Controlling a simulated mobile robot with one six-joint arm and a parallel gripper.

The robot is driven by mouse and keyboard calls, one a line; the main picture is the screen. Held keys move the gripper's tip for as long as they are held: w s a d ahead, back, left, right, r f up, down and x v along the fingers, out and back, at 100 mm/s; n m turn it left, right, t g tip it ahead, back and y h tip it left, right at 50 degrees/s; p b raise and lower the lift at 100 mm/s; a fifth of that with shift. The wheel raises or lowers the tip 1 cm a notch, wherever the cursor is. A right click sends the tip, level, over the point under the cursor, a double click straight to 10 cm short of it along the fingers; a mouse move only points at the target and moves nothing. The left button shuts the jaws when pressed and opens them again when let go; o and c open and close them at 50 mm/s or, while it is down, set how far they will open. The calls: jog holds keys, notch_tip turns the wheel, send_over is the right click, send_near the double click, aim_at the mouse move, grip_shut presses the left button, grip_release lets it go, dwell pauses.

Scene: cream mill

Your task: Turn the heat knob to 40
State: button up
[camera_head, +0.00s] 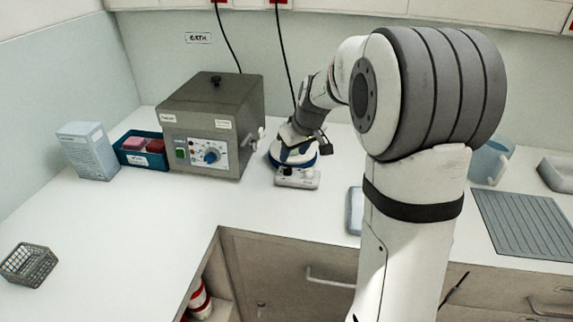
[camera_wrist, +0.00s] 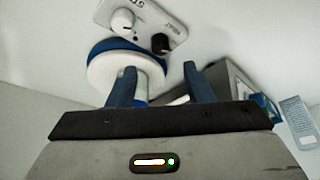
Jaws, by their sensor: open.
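A small hotplate-stirrer with a round white-and-blue top (camera_head: 283,157) and a pale front panel (camera_head: 297,180) stands on the counter. In the wrist view its panel carries a white knob (camera_wrist: 122,20) and a black knob (camera_wrist: 160,43); the lettering is upside down and too small to read surely. The grey box (camera_head: 215,125) to its left has a blue dial (camera_head: 210,156) on a scale panel. My gripper (camera_wrist: 162,75) is open above the stirrer's top, fingers apart from both stirrer knobs. In the head view my wrist partly hides the stirrer.
The grey box has a green switch (camera_head: 181,154) and a side tap (camera_head: 258,137). A blue tray (camera_head: 130,158) and a pale carton (camera_head: 87,152) stand left. A wire basket (camera_head: 28,264) is front left. The counter before the box is clear.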

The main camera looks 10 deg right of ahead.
aim_at(288, 168)
jog(key=x, duration=0.7)
jog(key=c, duration=1)
